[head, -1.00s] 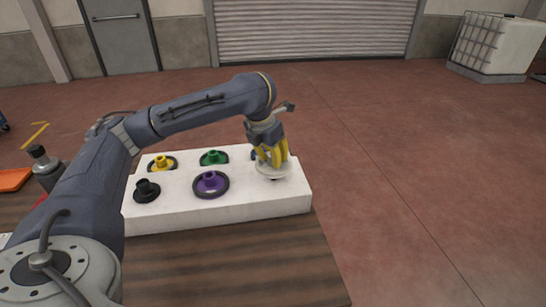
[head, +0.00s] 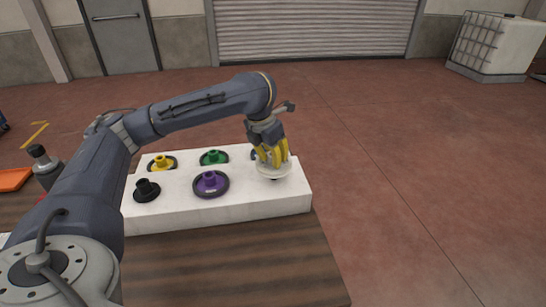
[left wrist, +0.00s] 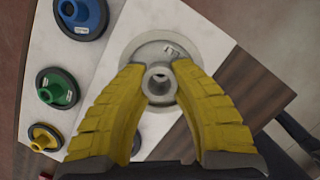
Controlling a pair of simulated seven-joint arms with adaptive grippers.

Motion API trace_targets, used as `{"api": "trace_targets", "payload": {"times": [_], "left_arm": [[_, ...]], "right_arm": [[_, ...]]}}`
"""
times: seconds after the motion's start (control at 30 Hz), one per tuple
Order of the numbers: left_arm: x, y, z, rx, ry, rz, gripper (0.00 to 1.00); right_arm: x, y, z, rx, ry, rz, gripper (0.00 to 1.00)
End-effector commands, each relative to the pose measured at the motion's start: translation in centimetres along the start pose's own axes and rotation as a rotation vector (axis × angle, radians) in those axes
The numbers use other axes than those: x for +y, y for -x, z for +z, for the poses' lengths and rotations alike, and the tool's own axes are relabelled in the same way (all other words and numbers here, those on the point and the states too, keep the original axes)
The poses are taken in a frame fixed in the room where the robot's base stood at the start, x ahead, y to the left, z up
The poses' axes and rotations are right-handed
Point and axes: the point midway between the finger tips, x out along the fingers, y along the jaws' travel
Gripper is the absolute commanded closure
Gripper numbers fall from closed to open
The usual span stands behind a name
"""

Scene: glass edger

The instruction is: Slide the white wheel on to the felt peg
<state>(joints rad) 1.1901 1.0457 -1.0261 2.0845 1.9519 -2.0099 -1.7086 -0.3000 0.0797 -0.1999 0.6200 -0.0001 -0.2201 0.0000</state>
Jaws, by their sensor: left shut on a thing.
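The white wheel (head: 273,171) is a pale disc with a raised hub, over the right end of the white block. My left gripper (head: 271,156) is above it with yellow fingers shut on its hub. In the left wrist view the white wheel (left wrist: 152,45) lies between the fingertips of the left gripper (left wrist: 160,80), and the open hole in its hub shows. A small dark spot shows under the wheel's front edge in the head view. The felt peg cannot be made out; the wheel covers that part of the block. My right gripper is not in view.
A blue wheel (left wrist: 82,14) is left of the white one in the wrist view. The block stands on a wooden table (head: 230,265) near its right edge.

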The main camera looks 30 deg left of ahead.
Motion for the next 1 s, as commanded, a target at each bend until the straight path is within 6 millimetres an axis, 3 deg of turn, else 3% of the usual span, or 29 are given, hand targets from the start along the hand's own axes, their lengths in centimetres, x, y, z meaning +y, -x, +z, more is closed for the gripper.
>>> {"api": "trace_targets", "payload": {"times": [1.0], "left_arm": [[0.0,-1.3,-0.4,-0.001,0.000,0.000,1.00]], "right_arm": [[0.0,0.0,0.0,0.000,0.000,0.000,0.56]]}}
